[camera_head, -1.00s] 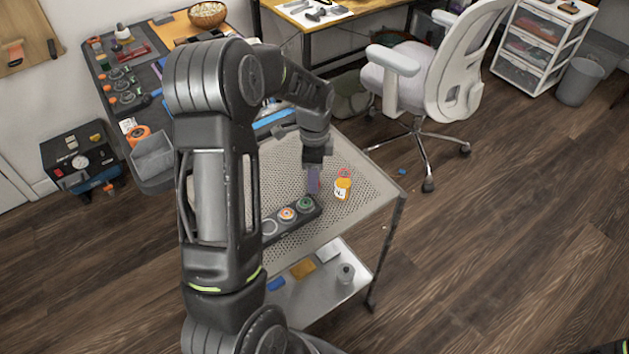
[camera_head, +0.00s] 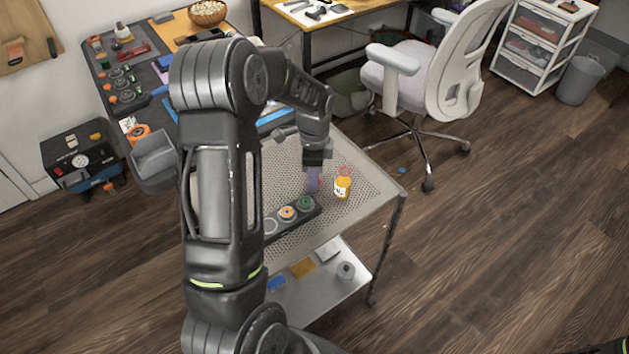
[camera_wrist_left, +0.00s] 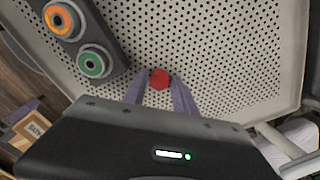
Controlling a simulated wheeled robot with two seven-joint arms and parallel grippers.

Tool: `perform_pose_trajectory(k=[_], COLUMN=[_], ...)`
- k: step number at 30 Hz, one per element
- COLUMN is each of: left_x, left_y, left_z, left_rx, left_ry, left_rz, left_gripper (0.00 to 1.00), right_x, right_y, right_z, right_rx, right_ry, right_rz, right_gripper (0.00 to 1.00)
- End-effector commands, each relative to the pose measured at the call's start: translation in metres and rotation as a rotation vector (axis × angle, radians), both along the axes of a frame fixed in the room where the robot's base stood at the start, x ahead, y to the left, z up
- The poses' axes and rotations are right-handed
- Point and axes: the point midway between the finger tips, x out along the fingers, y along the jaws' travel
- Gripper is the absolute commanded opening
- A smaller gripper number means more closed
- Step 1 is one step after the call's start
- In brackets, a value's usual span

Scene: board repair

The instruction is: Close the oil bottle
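The oil bottle (camera_head: 342,188) is small and yellow with a pale label and a red ring at its top. It stands upright on the perforated tray to the right of my left gripper (camera_head: 314,188), apart from it. The left wrist view does not show the bottle. There, the purple fingers of my left gripper (camera_wrist_left: 160,84) point at the tray, with a round red cap (camera_wrist_left: 159,79) between their tips. Both fingers appear to touch the cap. In the head view the fingers mostly hide the cap. My right gripper is not in view.
A dark holder with an orange-ringed wheel (camera_head: 287,213) and a green-ringed wheel (camera_head: 305,202) lies beside my left gripper. The perforated cart top (camera_head: 372,182) has bare room around the bottle. A white chair (camera_head: 440,75) stands behind the cart.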

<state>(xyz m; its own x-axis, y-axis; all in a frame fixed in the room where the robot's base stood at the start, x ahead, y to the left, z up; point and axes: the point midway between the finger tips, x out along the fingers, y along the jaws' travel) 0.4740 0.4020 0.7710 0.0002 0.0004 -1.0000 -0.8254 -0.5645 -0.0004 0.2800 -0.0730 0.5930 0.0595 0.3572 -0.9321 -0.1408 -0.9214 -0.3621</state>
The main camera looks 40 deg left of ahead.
Motion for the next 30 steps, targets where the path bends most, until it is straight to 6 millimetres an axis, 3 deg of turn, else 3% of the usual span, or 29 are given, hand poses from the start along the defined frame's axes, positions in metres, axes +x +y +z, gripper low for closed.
perform_pose_trajectory(k=[12,23,30], left_x=[0.0,0.0,0.001], left_y=[0.0,0.0,0.0], left_z=[0.0,0.001,0.022], left_rx=[0.0,0.0,0.001], left_ry=[0.0,0.0,-0.004], left_rz=[0.0,0.0,0.0], left_gripper=[0.0,0.0,0.0], right_x=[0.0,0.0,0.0], right_y=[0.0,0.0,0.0], right_z=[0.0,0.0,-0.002], right_rx=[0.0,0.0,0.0], right_ry=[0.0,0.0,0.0], right_rz=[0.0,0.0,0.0], right_gripper=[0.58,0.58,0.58])
